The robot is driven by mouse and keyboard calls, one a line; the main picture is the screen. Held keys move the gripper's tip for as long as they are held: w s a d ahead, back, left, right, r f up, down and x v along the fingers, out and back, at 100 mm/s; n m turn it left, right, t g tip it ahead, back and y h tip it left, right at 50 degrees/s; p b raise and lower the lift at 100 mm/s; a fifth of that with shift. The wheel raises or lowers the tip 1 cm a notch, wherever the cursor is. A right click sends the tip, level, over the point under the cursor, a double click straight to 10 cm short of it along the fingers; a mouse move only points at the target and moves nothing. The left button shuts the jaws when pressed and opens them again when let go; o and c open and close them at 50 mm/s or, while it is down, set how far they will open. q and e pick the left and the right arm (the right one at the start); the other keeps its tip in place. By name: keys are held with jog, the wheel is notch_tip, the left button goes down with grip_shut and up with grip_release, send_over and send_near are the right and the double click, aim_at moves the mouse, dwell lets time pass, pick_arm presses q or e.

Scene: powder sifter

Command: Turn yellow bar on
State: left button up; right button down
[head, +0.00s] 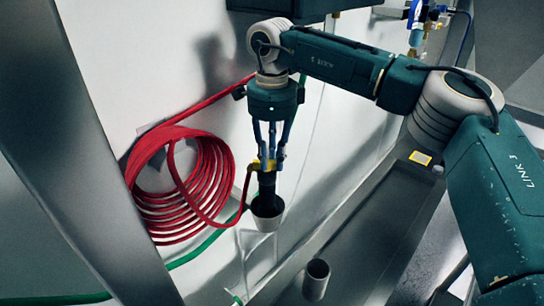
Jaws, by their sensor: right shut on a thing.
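My right gripper (268,156) hangs down from its wrist near the middle of the head view, in front of the white wall. Its blue fingers are shut on the yellow bar (257,166), a small yellow handle at the top of a dark vertical fitting. The fingertips partly cover the bar, so its exact angle is hard to tell. The dark fitting (267,192) runs down into a light cup-shaped opening (266,217). My left gripper is not in view.
A coiled red hose (180,195) hangs on the wall at left, close to the gripper, with a green hose (200,247) below. A grey cylinder (316,279) stands at the bottom. A grey trough (372,235) runs along the right, with a yellow label (420,158) near it.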

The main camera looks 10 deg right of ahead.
jog(key=shift+m, duration=0.4)
jog(key=m, duration=0.1)
jog(key=m+b, duration=0.1)
jog(key=shift+s+a+f+m+b, duration=0.1)
jog(key=shift+s+a+m+b, duration=0.05)
jog(key=shift+m+b, duration=0.15)
jog(key=shift+s+a+m+b, duration=0.15)
jog(key=shift+m+b, duration=0.2)
jog(key=shift+m, duration=0.8)
jog(key=shift+w+a+m+b, duration=0.1)
jog(key=shift+m+b, duration=0.2)
jog(key=shift+m, duration=0.85)
jog(key=c, duration=1.5)
grip_release()
jog(key=shift+r, duration=0.25)
notch_tip(320, 180, up, 12)
jog(key=shift+f, duration=0.1)
